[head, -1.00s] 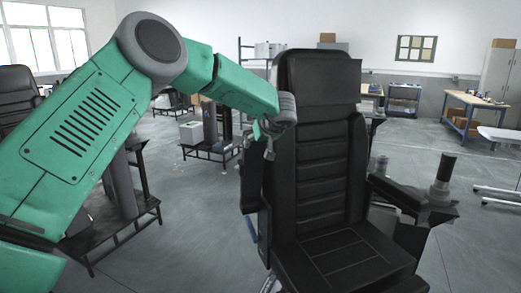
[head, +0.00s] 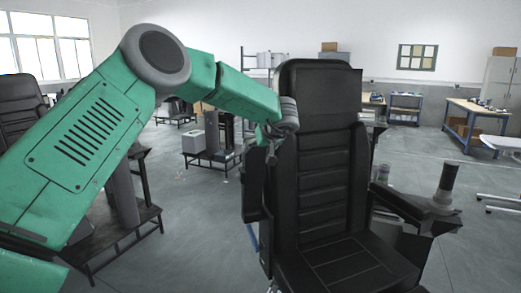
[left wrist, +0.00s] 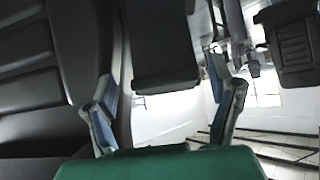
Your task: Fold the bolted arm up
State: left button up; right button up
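A black padded chair (head: 318,150) stands in front of me in the head view. Its picture-left armrest (head: 253,190) is a dark upright pad beside the backrest; it seems to be the dark block (left wrist: 165,45) in the left wrist view. Its picture-right armrest (head: 400,203) lies lowered and carries an upright dark joystick (head: 446,178). I cannot tell which armrest is bolted. My left gripper (head: 270,143) is beside the backrest, above the picture-left armrest. Its blue-padded fingers (left wrist: 168,105) are spread, with the block between and beyond them; contact is unclear. My right gripper is not visible.
Another black chair (head: 20,105) stands at the far left. A dark low stand (head: 120,230) is behind my left arm, and a metal stand with a grey box (head: 198,140) is farther back. Blue-legged workbenches (head: 475,112) stand at the back right. The floor to the right is mostly clear.

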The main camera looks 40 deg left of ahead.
pick_arm(q)
jog(key=shift+d, duration=0.1)
jog(key=v, duration=1.2)
jog(key=shift+w, duration=0.15)
